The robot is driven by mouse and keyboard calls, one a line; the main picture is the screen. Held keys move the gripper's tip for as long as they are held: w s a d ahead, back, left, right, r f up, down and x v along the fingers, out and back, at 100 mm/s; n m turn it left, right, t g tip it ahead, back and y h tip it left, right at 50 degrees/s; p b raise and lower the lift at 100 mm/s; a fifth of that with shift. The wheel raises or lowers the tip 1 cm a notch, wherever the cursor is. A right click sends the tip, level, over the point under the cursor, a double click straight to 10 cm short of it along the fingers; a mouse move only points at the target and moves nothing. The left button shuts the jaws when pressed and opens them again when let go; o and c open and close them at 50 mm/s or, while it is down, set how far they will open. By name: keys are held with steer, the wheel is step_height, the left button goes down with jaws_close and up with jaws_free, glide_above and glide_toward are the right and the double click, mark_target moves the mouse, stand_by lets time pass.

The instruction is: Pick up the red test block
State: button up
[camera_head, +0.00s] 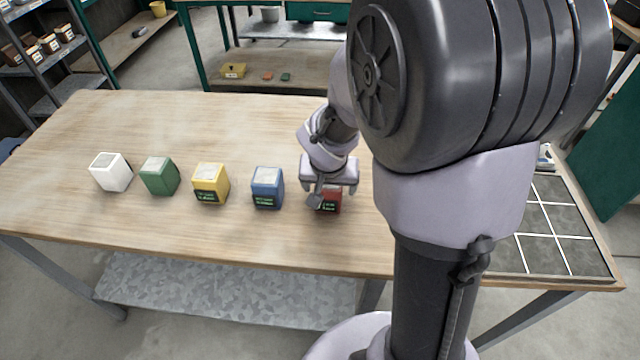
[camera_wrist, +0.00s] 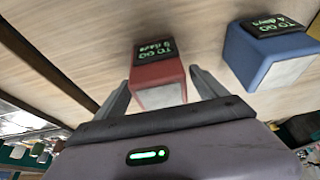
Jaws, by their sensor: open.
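The red test block (camera_head: 329,204) stands on the wooden table, the rightmost in a row of coloured blocks. In the head view my gripper (camera_head: 328,196) is over it and hides most of it. In the wrist view the red block (camera_wrist: 157,78) has a dark label with green writing and a pale face. It lies between the tips of my open gripper (camera_wrist: 158,80), one finger to each side. I cannot tell whether either finger touches it.
The blue block (camera_head: 267,188) stands close to the left of the gripper; it also shows in the wrist view (camera_wrist: 268,55). Yellow (camera_head: 211,184), green (camera_head: 160,177) and white (camera_head: 111,172) blocks continue the row leftwards. A dark gridded mat (camera_head: 560,240) lies at the table's right end.

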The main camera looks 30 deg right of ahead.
steer(key=shift+x, duration=0.85)
steer(key=shift+r, duration=0.15)
jaws_close()
steer(key=shift+r, duration=0.1)
